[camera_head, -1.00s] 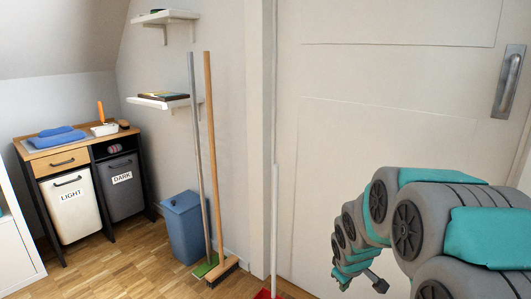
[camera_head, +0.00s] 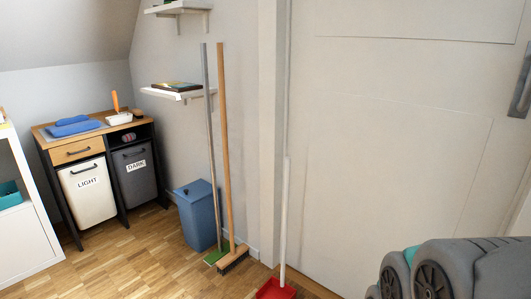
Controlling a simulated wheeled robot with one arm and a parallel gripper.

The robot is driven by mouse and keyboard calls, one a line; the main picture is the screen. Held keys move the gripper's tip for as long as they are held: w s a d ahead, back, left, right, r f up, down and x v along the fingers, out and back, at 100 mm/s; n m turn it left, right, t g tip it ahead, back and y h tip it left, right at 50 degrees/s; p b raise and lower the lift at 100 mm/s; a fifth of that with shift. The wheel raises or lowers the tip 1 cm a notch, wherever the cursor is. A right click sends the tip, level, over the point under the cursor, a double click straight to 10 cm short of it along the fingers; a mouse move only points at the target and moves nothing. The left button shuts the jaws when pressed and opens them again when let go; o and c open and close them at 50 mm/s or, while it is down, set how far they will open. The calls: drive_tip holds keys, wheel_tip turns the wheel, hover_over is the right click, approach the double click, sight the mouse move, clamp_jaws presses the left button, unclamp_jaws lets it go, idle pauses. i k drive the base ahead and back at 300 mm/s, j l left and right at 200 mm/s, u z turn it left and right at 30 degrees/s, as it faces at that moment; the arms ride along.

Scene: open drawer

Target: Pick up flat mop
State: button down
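The flat mop (camera_head: 208,140) has a long thin grey pole and a green flat head that rests on the wooden floor. It leans nearly upright against the wall, in front of a blue bin. A broom (camera_head: 225,150) with a wooden handle and a dark-bristled head leans close beside it on the right, and the two heads nearly touch. My gripper is out of the picture; only links of my arm show at the lower right, well apart from the mop.
A red dustpan (camera_head: 276,289) with a white upright handle stands near the door (camera_head: 400,150). The blue bin (camera_head: 198,215) is behind the mop. A wall shelf (camera_head: 172,93) is behind its pole. A laundry cabinet (camera_head: 75,150) stands left. Floor (camera_head: 140,260) in front is clear.

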sight(211, 258)
drive_tip(key=i+j, duration=0.15)
drive_tip(key=i, duration=0.65)
drive_tip(key=i+j+u, duration=0.1)
drive_tip(key=i, duration=0.7)
drive_tip(key=j, duration=0.1)
